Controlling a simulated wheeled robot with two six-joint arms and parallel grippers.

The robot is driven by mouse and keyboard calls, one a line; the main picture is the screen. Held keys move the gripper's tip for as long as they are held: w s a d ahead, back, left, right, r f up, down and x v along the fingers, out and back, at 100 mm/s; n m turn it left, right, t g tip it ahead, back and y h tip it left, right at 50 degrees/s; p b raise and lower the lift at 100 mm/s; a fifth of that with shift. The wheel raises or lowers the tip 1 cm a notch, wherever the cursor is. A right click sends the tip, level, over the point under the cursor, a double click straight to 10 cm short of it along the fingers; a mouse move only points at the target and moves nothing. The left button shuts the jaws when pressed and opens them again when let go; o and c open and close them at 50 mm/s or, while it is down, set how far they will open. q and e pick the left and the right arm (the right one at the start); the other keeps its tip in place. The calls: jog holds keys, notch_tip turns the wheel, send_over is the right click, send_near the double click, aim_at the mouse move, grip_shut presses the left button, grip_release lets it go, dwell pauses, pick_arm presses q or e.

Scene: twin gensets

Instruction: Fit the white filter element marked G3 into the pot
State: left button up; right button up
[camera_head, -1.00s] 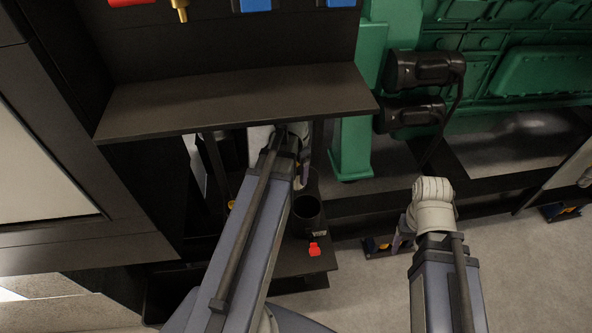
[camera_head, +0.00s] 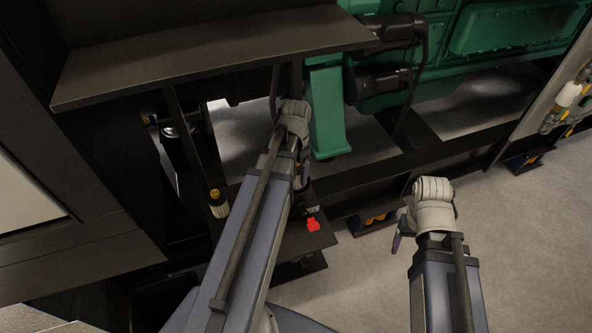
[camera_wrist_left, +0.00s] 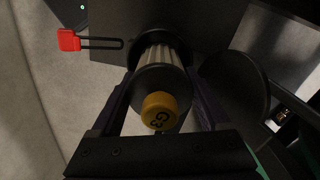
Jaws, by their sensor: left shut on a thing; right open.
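My left gripper (camera_wrist_left: 158,105) is shut on the white pleated filter element (camera_wrist_left: 158,53), which has a black end plate and a yellow cap marked G3 (camera_wrist_left: 160,111). The element's far end meets a dark round shape, apparently the pot; I cannot tell whether it is above the mouth or inside. In the head view my left gripper (camera_head: 301,178) is over the low black shelf, and the arm and gripper hide most of the pot. My right gripper (camera_head: 398,238) is open and empty, over the floor to the right.
A red tag or handle (camera_head: 313,225) is at the shelf's front; it shows in the wrist view (camera_wrist_left: 68,40). A dark disc (camera_wrist_left: 235,85) lies beside the element. Another yellow-capped element (camera_head: 218,204) stands left. A wide dark ledge (camera_head: 210,55) overhangs behind; the green engine (camera_head: 330,110) is beyond.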

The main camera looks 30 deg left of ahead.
pick_arm(q)
jog(key=shift+r+p, duration=0.35)
jog(key=shift+p, duration=0.2)
jog(key=shift+r+n+p, duration=0.5)
jog(key=shift+r+p, duration=0.45)
notch_tip(320, 180, up, 2)
jog(key=shift+r+n+p, duration=0.25)
jog(key=shift+n+p, duration=0.45)
jog(key=shift+p, duration=0.55)
jog(key=shift+r+n+p, duration=0.5)
jog(key=shift+r+p, duration=0.25)
jog(key=shift+f, duration=0.2)
